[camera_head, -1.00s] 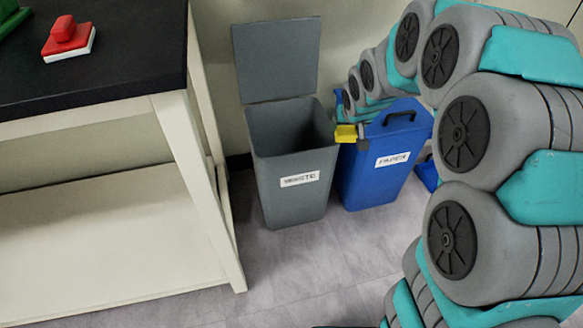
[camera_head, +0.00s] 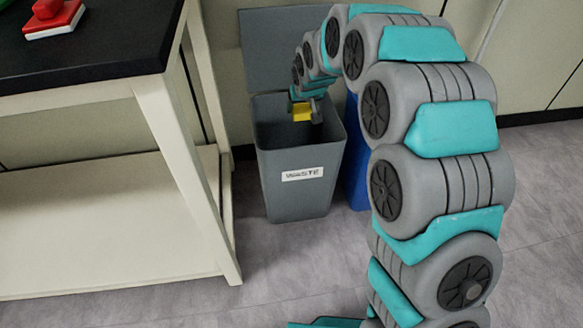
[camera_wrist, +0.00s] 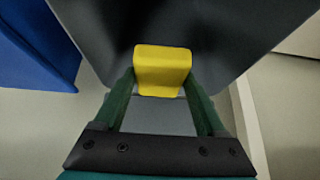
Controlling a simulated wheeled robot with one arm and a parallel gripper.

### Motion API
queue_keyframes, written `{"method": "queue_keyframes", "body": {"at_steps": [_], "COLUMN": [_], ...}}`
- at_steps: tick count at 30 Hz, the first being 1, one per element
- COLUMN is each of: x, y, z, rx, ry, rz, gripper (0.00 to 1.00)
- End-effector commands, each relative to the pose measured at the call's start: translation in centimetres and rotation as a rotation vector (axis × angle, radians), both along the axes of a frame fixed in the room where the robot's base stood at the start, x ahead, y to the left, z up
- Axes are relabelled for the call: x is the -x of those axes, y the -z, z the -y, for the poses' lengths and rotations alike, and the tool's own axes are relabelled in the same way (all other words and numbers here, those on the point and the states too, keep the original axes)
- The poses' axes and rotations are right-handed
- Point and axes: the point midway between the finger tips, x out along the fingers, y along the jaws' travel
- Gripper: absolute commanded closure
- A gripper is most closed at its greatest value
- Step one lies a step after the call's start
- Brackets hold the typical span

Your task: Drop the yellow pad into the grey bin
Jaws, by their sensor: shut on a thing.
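The yellow pad (camera_head: 302,112) is held over the open mouth of the grey bin (camera_head: 297,180), which is labelled WASTE. My gripper (camera_wrist: 161,85) is shut on the yellow pad (camera_wrist: 162,66), with its green fingers on either side of it. In the wrist view the grey bin (camera_wrist: 225,25) lies behind the pad. In the head view my gripper (camera_head: 303,104) is small and partly hidden by my arm. The bin's lid (camera_head: 283,48) stands raised at the back.
A blue bin (camera_head: 356,165) stands just right of the grey bin, mostly hidden by my arm. A white table (camera_head: 190,150) with a black top stands at the left and holds a red stamp-like block (camera_head: 52,15). The floor in front is clear.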

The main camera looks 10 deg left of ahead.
Motion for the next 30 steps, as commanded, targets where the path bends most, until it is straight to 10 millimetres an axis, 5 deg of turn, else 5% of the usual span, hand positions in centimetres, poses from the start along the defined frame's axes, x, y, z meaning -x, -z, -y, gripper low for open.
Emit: {"method": "queue_keyframes", "body": {"at_steps": [6,16,17,24,30], "x": [-0.1,-0.1,-0.1,-0.1,0.0], "y": [2.3,2.8,2.8,2.8,2.8], "z": [0.0,0.0,0.0,0.0,0.0], "rx": [-0.001,-0.001,-0.001,-0.001,-0.001], "ry": [0.0,0.0,0.0,0.0,0.0], "rz": [0.002,0.003,0.004,0.003,0.003], "gripper": [0.87,0.87,0.26,0.0,0.0]}}
